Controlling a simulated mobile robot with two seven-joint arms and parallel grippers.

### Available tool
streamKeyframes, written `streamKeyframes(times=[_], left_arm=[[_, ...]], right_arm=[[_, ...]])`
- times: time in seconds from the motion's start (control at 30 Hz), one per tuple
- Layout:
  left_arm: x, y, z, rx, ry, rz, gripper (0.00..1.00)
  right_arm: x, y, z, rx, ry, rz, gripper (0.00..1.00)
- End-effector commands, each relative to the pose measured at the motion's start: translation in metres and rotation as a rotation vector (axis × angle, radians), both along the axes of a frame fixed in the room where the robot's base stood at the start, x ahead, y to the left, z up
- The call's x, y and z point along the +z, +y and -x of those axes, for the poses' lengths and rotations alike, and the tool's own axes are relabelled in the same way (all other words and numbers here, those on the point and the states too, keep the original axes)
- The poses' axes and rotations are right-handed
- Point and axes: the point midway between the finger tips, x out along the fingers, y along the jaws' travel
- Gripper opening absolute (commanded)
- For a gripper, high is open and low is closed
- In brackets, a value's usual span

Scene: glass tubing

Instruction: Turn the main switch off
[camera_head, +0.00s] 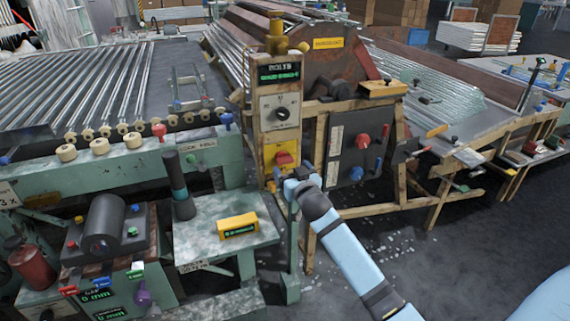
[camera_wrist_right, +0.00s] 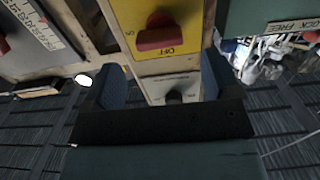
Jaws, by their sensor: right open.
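The main switch (camera_head: 284,158) is a red knob on a yellow plate, low on the wooden post in the head view. In the right wrist view the red knob (camera_wrist_right: 157,33) shows on its yellow plate, with its handle about level and the word OFF beside it. My right gripper (camera_head: 284,180) is just below and in front of the switch. In the wrist view its two dark fingers (camera_wrist_right: 163,80) are apart with nothing held between them; the knob shows beyond their tips. I cannot tell whether they touch the plate. My left gripper is not in view.
A black dial (camera_head: 282,114) is on the plate above the switch. A grey panel (camera_head: 345,150) with another red knob (camera_head: 362,141) stands at right. At left is a green bench with a yellow box (camera_head: 237,226) and a dark upright cylinder (camera_head: 178,185). Floor at lower right is mostly clear.

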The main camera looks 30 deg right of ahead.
Motion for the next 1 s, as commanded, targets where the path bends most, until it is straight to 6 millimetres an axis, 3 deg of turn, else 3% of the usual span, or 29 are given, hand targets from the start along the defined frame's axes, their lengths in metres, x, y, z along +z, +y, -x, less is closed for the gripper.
streamKeyframes(times=[0.1, 0.3, 0.7, 0.73, 0.93, 1.0], left_arm=[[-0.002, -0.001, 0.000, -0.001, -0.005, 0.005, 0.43], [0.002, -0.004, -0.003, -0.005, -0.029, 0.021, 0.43], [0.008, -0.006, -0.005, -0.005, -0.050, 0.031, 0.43], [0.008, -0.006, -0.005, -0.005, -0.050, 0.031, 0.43], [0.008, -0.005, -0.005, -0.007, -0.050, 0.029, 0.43], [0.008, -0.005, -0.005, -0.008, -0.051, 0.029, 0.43]], right_arm=[[-0.001, -0.006, -0.024, -0.001, -0.002, 0.001, 0.83], [-0.001, -0.012, -0.049, 0.001, 0.000, 0.000, 0.83], [0.000, -0.014, -0.057, 0.000, 0.000, 0.000, 0.83], [0.000, -0.014, -0.057, 0.000, 0.000, 0.000, 0.81], [0.000, -0.014, -0.057, 0.000, 0.000, 0.000, 0.35], [0.000, -0.014, -0.057, 0.000, 0.000, 0.000, 0.34]])
